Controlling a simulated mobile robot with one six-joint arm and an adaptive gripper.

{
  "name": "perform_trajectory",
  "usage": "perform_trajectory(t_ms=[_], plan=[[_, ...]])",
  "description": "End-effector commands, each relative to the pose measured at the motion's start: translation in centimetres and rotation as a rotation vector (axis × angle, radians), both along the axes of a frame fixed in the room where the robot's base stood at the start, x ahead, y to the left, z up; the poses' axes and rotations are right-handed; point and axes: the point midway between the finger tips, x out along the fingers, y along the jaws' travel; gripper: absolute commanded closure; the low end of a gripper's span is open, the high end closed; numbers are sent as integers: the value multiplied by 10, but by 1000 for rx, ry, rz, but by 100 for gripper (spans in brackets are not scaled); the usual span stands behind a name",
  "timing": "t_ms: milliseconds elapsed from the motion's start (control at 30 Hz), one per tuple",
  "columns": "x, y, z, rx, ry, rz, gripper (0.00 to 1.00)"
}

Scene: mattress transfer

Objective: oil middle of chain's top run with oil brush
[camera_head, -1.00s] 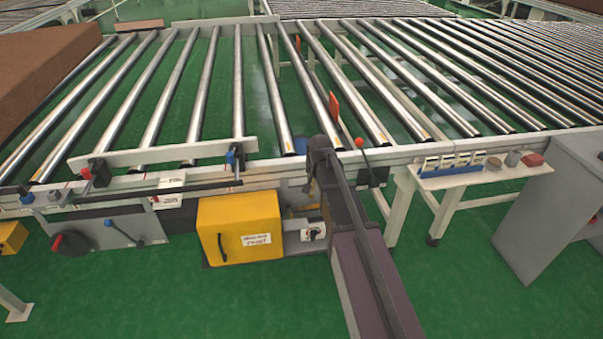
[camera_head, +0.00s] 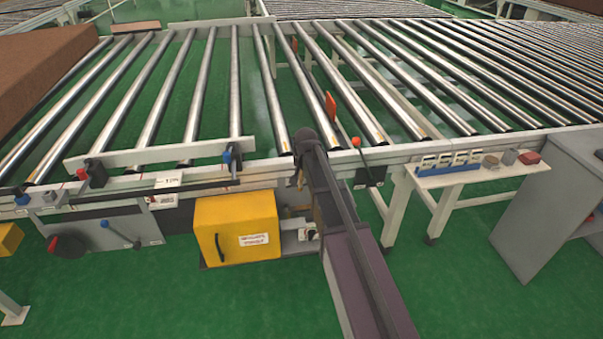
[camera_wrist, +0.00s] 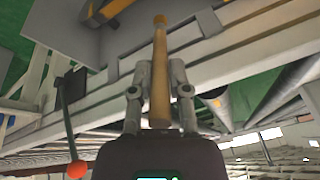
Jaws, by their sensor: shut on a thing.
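In the wrist view my gripper (camera_wrist: 161,70) is shut on the oil brush (camera_wrist: 159,90), a pale wooden stick. The brush runs lengthwise between the two fingers and its far end points to the top of the picture, near a grey housing and a white frame beam. In the head view my arm (camera_head: 325,190) reaches to the conveyor's front rail, right of the yellow guard box, and hides most of the gripper and the brush. I cannot make out the chain in either view.
The yellow box (camera_head: 236,228), with a black handle and a label, hangs below the rail. A red-knobbed lever (camera_head: 357,142) stands right of my arm; its red knob (camera_wrist: 77,169) shows in the wrist view. A side shelf (camera_head: 470,176) holds small items. Rollers (camera_head: 200,90) lie behind.

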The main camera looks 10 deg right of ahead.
Motion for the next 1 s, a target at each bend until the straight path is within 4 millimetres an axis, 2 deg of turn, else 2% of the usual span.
perform_trajectory(t_ms=[133, 567, 1000], plan=[[8, 3, -2, -1, 0, -1, 100], [8, 2, -4, -1, 0, -2, 100], [8, 1, -42, 0, 0, -3, 100]])
